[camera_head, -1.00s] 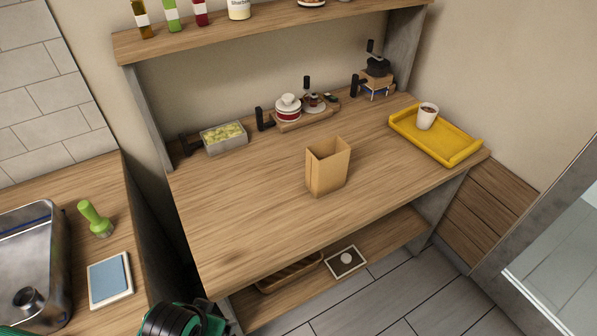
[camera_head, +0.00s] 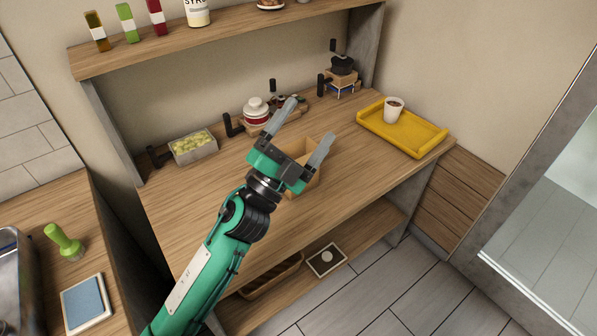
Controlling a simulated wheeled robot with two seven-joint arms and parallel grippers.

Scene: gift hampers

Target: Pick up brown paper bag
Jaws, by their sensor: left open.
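The brown paper bag (camera_head: 313,183) stands upright and open-topped on the wooden table (camera_head: 190,215), partly hidden behind my left gripper. My left gripper (camera_head: 307,124) is open, with its two grey fingers spread apart and pointing toward the back of the table. In the picture it overlaps the bag, with one finger crossing the bag's top right and the other to the left of the bag. Nothing is held between the fingers. I cannot tell whether a finger touches the bag. My right gripper is not in view.
A yellow tray (camera_head: 428,147) with a white cup (camera_head: 393,108) sits at the table's right end. A container of pale green pieces (camera_head: 192,147) and a red-and-white jar (camera_head: 256,112) stand along the back. A shelf (camera_head: 235,32) with bottles hangs above. The table's front left is clear.

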